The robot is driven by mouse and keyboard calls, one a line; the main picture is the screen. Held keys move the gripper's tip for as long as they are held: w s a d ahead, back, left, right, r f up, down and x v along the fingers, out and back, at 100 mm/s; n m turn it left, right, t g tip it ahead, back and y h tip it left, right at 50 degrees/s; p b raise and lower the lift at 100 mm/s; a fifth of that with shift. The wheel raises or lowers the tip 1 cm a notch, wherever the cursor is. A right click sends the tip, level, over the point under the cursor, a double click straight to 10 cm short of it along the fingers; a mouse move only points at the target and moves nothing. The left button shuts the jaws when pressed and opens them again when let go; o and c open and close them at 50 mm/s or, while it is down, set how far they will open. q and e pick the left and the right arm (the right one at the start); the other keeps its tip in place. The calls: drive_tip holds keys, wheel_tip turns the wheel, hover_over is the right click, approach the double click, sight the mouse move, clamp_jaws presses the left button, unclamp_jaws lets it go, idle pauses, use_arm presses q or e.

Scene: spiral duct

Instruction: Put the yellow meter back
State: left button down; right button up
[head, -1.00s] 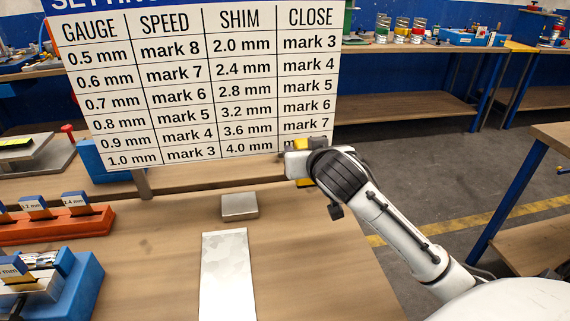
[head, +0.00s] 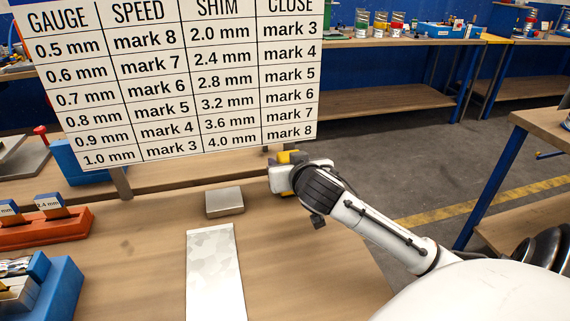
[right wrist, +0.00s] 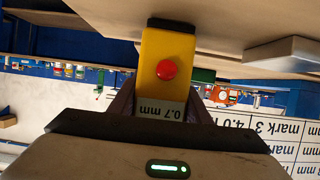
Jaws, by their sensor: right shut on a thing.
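The yellow meter (right wrist: 168,52) has a red button and a display reading 0.7 mm, seen in the right wrist view. My right gripper (right wrist: 160,105) is shut on it. In the head view, the yellow meter (head: 291,157) shows only in part, just past my right gripper (head: 283,178). It is held over the back right part of the wooden table, below the settings board's lower right corner. I cannot tell whether it touches the table. My left gripper is not in view.
The settings board (head: 180,85) stands at the back of the table. A grey metal block (head: 225,202) and a pale metal sheet (head: 215,270) lie in the middle. An orange rack (head: 45,230) and blue fixture (head: 60,290) are on the left. Bare wood (head: 300,265) is at right.

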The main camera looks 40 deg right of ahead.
drive_tip(key=shift+f, duration=0.1)
drive_tip(key=o, duration=1.2)
drive_tip(key=v, duration=1.2)
drive_tip(key=shift+p, duration=0.3)
